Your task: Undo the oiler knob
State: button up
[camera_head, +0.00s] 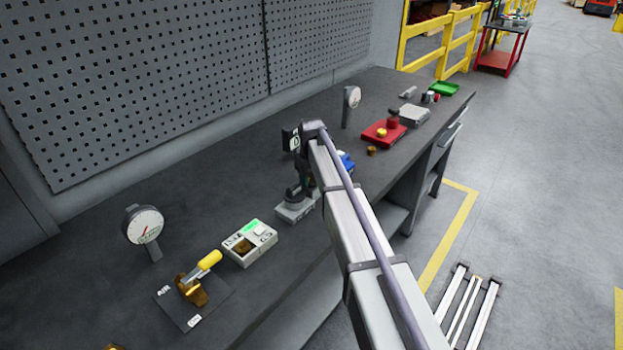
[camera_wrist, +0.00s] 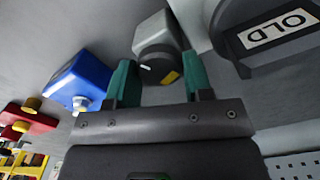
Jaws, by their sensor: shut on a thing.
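In the head view my arm hides most of the gripper and the knob; a grey base (camera_head: 296,211) shows below the wrist on the bench.
A dark round part with an "OLD" label (camera_wrist: 278,30) is close at right in the wrist view. A blue block (camera_wrist: 83,80) stands at left. On the bench (camera_head: 90,245) are a gauge (camera_head: 143,224), a white box (camera_head: 250,243), a yellow-handled valve (camera_head: 205,264) and a red tray (camera_head: 377,138).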

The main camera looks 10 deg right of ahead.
aim_at(311, 180)
jog(key=n, duration=1.1)
jog(key=shift+n, duration=0.3)
dwell(0.4)
jog(key=o, duration=0.9)
notch_tip(311, 180, up, 11)
jog(key=p, duration=1)
jog(key=shift+f+p, duration=0.1)
jog(key=shift+p, duration=0.3)
